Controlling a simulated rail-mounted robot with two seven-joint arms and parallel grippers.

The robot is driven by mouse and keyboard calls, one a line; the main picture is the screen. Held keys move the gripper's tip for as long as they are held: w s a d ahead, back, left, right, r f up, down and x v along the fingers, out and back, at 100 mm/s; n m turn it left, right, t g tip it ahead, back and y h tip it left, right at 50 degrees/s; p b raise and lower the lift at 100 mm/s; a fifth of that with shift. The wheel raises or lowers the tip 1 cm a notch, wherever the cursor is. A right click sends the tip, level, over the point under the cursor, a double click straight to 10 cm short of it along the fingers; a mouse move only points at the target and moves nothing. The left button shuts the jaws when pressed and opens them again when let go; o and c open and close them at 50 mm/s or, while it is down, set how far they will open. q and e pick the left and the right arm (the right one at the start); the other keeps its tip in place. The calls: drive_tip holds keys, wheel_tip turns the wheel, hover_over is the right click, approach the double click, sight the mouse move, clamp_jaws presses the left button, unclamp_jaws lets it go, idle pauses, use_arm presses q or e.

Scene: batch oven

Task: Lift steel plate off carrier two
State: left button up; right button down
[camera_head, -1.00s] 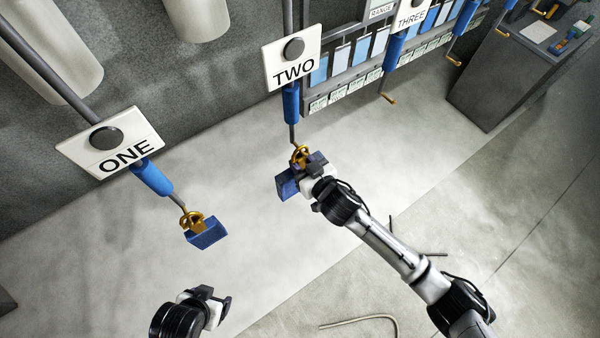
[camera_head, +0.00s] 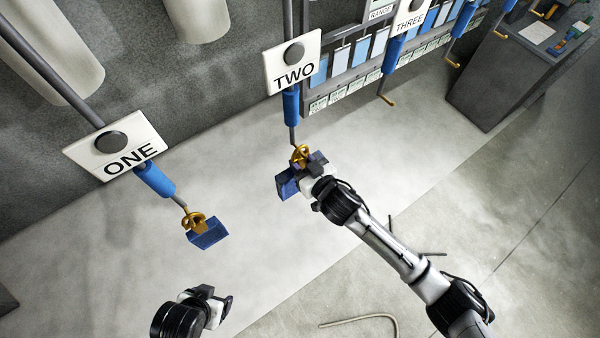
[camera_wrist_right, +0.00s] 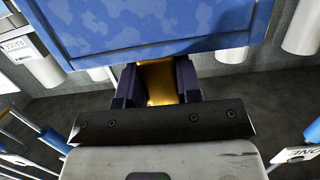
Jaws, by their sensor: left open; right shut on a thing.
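The blue mottled steel plate (camera_head: 287,184) hangs at the lower end of carrier two (camera_head: 291,107), below its white TWO sign (camera_head: 294,62). A gold hanger (camera_head: 299,153) shows at its top. My right gripper (camera_head: 312,168) is at the plate and partly hides it. In the right wrist view, my right gripper's fingers (camera_wrist_right: 158,88) are shut on a gold fitting (camera_wrist_right: 158,80), with the blue plate (camera_wrist_right: 150,25) just beyond. Whether the gold fitting is still on the carrier's hook cannot be told. My left gripper (camera_head: 222,303) is open and empty at lower left, apart from everything.
Carrier one (camera_head: 155,178), with its ONE sign (camera_head: 115,145), holds another blue plate (camera_head: 208,232) on the left. Carrier three (camera_head: 393,52) hangs at right with a bare gold hook. A grey cabinet (camera_head: 500,85) stands upper right.

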drive_tip(key=shift+r, duration=0.35)
drive_tip(key=shift+s+d+r+p, duration=0.1)
drive_tip(key=shift+s+d+p, duration=0.25)
drive_tip(key=shift+p, duration=0.15)
drive_tip(key=shift+f+p+v, duration=0.25)
drive_tip(key=shift+p+v, duration=0.35)
drive_tip(key=shift+v, duration=0.6)
drive_tip(key=shift+f+p+v, duration=0.2)
drive_tip(key=shift+p+v, duration=0.4)
drive_tip(key=shift+v, duration=0.6)
drive_tip(key=f+p+v, duration=0.1)
drive_tip(key=p+v, duration=0.1)
drive_tip(key=v, duration=0.4)
drive_tip(key=shift+s+f, duration=0.15)
drive_tip(key=shift+f, duration=0.1)
